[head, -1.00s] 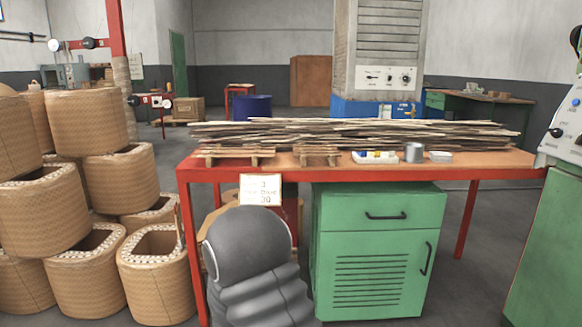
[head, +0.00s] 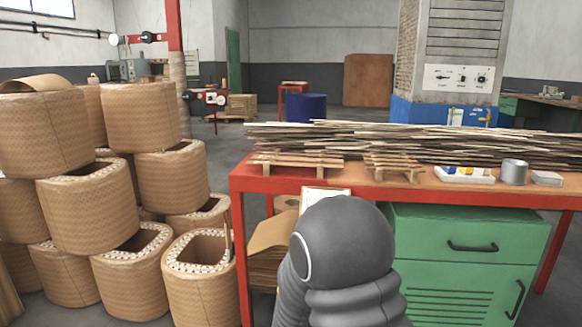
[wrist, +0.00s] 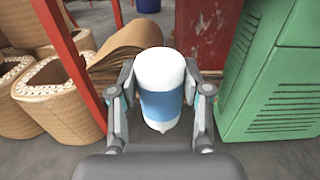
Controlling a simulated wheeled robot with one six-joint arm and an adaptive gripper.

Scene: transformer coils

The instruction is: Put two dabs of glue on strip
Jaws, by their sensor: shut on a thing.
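My gripper (wrist: 160,112) is shut on a white bottle with a blue band (wrist: 160,85); its narrow tip points toward the bottom of the wrist view. The bottle looks like the glue bottle. In the head view my gripper and the bottle are hidden behind my grey arm. Many thin strips (head: 400,143) lie in a long pile along the back of the red-framed table (head: 243,190). Shorter strips rest on small wooden supports at the table's left, one set (head: 297,163) beside another (head: 392,163). I cannot see glue on any of them.
A white tray (head: 466,175) with blue and yellow items, a grey tin (head: 514,172) and a small pale stack (head: 546,178) stand on the table's right. A green cabinet (head: 465,232) is beneath. Stacked tan coils (head: 90,215) crowd the left. Brown sheets (head: 272,240) lie under the table.

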